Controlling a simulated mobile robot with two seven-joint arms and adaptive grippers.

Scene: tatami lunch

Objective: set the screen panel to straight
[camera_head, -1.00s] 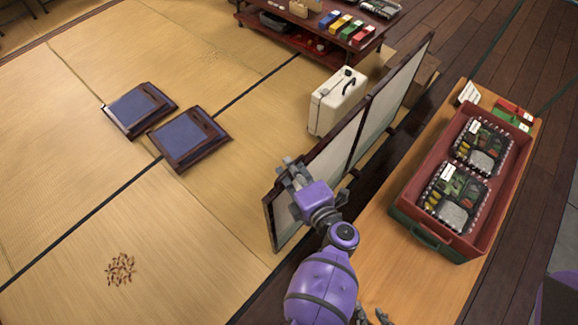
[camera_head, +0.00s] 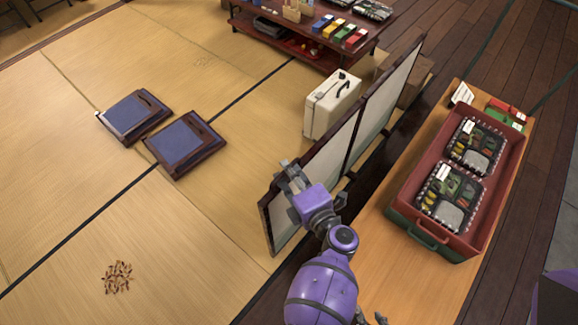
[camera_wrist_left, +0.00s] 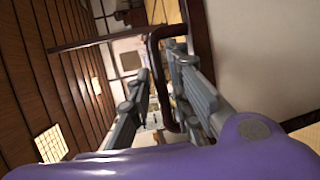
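The screen panel (camera_head: 301,211) is the near leaf of a low standing screen with dark frames and pale faces. It joins a far leaf (camera_head: 386,98), and the two look nearly in line. My left gripper (camera_head: 287,178) is at the near leaf's upper near end. In the left wrist view, its fingers (camera_wrist_left: 158,78) close in on both sides of a dark bar-like handle (camera_wrist_left: 157,50) on the panel's edge. Finger contact is partly hidden. Only a small grey tip, probably my right gripper (camera_head: 381,318), shows at the bottom edge.
A wooden bench (camera_head: 394,238) with a red crate (camera_head: 476,238) of lunch boxes stands right of the screen. A cream case (camera_head: 325,110) stands left of the far leaf. Two blue cushions (camera_head: 183,143) lie on open tatami at left.

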